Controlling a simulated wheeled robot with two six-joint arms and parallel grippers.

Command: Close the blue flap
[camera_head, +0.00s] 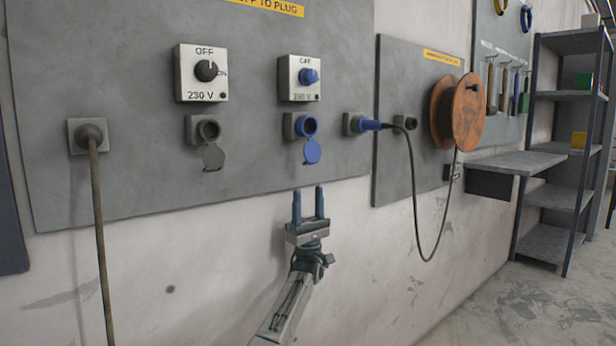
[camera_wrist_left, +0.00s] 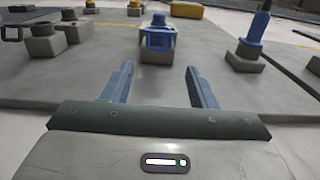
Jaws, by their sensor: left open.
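My right gripper is in neither view.
A blue-knob switch box (camera_head: 300,78) is above the socket. A grey flap (camera_head: 213,157) hangs from a socket to the left. A blue plug (camera_head: 370,125) with a cable sits to the right, near an orange cable reel (camera_head: 457,112). The panel below the flap is clear.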

